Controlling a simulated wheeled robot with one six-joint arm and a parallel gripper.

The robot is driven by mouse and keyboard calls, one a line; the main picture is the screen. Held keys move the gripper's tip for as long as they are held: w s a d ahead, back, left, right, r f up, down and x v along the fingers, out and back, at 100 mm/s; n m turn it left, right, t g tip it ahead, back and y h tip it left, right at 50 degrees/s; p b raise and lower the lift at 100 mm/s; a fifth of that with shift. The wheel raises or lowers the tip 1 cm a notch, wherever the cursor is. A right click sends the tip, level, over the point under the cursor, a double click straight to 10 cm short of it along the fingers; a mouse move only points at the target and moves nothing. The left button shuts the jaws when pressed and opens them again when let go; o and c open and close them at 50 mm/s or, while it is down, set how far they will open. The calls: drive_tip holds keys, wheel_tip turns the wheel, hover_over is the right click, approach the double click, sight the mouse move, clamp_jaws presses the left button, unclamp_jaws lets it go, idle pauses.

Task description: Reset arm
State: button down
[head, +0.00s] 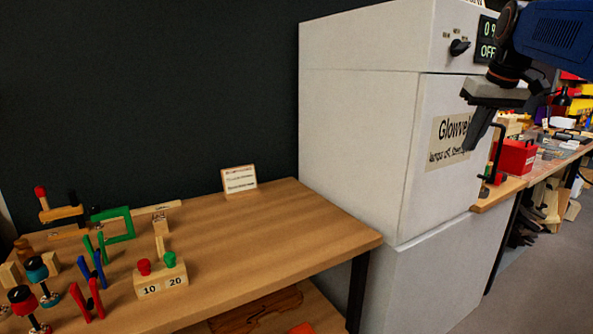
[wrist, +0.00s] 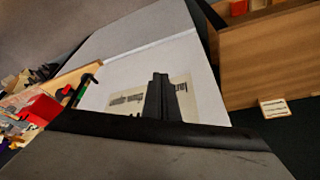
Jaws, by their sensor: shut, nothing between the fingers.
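My gripper (head: 472,147) hangs from my blue arm at the upper right of the head view, in front of the white cabinet (head: 360,130). Its dark fingers are together with nothing between them. In the wrist view the shut fingers (wrist: 160,78) stand up in front of the cabinet's paper label (wrist: 205,104). The label (head: 452,135) reads "Glowve…" in part; the gripper covers the rest. The gripper appears apart from the cabinet, but the exact gap is hard to tell.
A wooden bench (head: 270,235) at left holds clamps, a block marked 10 and 20 (head: 160,276) and a small card (head: 239,179). At right, a red box (head: 515,157) stands on another bench. The cabinet has a dark knob (head: 459,47) and a display (head: 487,40) reading OFF in part.

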drive_tip(key=s+a+f, duration=0.4)
drive_tip(key=s+f, duration=0.5)
drive_tip(key=f, duration=0.1)
drive_tip(key=s+a+f, duration=0.4)
drive_tip(key=s+f, duration=0.6)
drive_tip(key=f, duration=0.1)
drive_tip(key=s+a+f, duration=0.4)
drive_tip(key=s+f, duration=0.5)
drive_tip(key=f, duration=0.1)
drive_tip(key=shift+s+a+f+t, duration=0.25)
drive_tip(key=shift+a+t, duration=0.05)
drive_tip(key=shift+a, duration=0.1)
